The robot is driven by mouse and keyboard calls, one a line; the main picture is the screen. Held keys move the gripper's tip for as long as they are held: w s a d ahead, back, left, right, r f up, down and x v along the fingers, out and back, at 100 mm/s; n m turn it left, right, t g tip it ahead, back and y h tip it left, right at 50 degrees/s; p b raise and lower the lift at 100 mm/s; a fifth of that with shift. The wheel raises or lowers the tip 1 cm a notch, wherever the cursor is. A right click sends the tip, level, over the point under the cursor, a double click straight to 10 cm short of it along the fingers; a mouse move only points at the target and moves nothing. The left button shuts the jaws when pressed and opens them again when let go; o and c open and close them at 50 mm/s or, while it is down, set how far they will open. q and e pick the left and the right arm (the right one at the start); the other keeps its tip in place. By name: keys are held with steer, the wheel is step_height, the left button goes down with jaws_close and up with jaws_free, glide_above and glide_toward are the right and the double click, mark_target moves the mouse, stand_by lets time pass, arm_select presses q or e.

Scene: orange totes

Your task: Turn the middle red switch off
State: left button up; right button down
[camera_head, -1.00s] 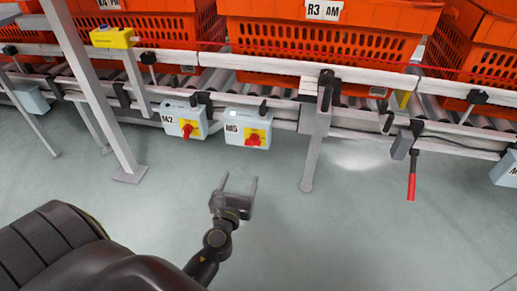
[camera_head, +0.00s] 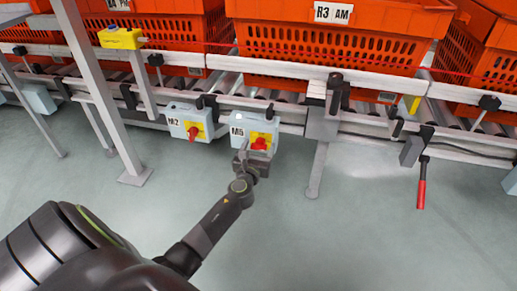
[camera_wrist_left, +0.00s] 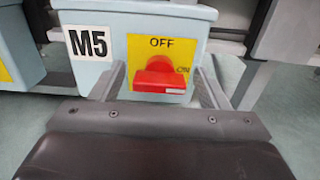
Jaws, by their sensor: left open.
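The M5 box (camera_head: 238,121) is pale blue with a yellow plate and a red switch (camera_head: 259,144). In the left wrist view the red switch (camera_wrist_left: 162,76) lies horizontal, with its white mark at the right near ON; OFF is printed above it. My left gripper (camera_head: 254,153) is open at the M5 box. In the left wrist view its fingers stand on either side of the red switch; contact is not clear. The neighbouring box M2 (camera_head: 175,123) has its own red switch (camera_head: 193,132). My right gripper is not in view.
Orange totes (camera_head: 330,45) sit on a roller conveyor above the boxes. A grey post (camera_head: 97,90) stands to the left, and a conveyor leg (camera_head: 318,170) to the right. A red-handled lever (camera_head: 421,192) hangs further right. The floor in front is clear.

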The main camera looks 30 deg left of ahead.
arm_select(q)
steer(key=shift+w+a, duration=0.1)
steer(key=shift+w, duration=0.1)
steer(key=c, duration=1)
